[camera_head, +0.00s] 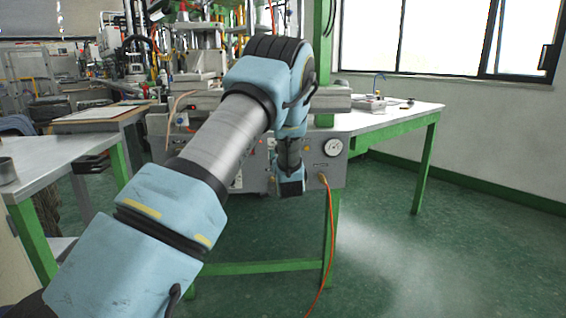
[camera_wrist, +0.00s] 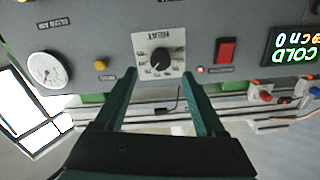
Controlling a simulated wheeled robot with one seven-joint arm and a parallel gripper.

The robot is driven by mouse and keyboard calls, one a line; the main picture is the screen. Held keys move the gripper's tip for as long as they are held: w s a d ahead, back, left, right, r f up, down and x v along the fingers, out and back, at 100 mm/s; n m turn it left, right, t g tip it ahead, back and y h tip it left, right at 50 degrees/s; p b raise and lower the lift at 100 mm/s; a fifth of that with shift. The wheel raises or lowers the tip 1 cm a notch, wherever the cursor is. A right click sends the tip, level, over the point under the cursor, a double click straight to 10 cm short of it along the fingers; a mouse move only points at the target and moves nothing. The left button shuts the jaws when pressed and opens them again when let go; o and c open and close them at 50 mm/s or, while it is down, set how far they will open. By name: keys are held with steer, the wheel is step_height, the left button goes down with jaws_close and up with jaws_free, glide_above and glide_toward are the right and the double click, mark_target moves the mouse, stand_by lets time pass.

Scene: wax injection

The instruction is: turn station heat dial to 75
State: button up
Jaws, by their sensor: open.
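The heat dial (camera_wrist: 158,58) is a black round knob on a pale plate (camera_wrist: 138,45) marked HEAT, upside down in the wrist view. Its scale numbers are too small to read surely. My gripper (camera_wrist: 160,78) is open, with one green finger on each side below the dial in the picture, and nothing between the fingers. Whether the fingertips touch the panel I cannot tell. In the head view the station's grey front panel (camera_head: 258,172) stands under the bench, and my arm hides the dial there. My gripper (camera_head: 290,185) shows as a dark end in front of the panel.
Near the dial are a white gauge (camera_wrist: 48,72), a yellow button (camera_wrist: 100,65), a red switch (camera_wrist: 225,50) and a lit display (camera_wrist: 293,45) reading COLD. An orange cable (camera_head: 329,230) hangs from the panel. The floor at the right is clear.

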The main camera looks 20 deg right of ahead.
steer(key=shift+s+a, duration=0.25)
steer(key=shift+s, duration=1.15)
steer(key=shift+s+a, duration=0.2)
steer(key=shift+s, duration=1.15)
steer(key=s+a+f+n+g+y, duration=0.1)
steer(key=s+a+g, duration=0.15)
steer(key=a, duration=0.45)
steer(key=s+a+f+n+g, duration=0.1)
steer(key=s+a+g, duration=0.1)
steer(key=a+g, duration=0.35)
steer(key=s+a+g+y, duration=0.1)
steer(key=s+a+g, duration=0.2)
steer(key=s+a, duration=0.45)
steer(key=s+a+n+g, duration=0.15)
steer(key=s+a, duration=0.35)
steer(key=s, duration=0.6)
steer(key=s+a+g+y, duration=0.1)
steer(key=s+a+g, duration=0.4)
steer(key=s, duration=0.4)
step_height(320, 180, up, 17)
steer(key=t+p, duration=0.1)
steer(key=p, duration=1.6)
steer(key=shift+w+a, duration=0.25)
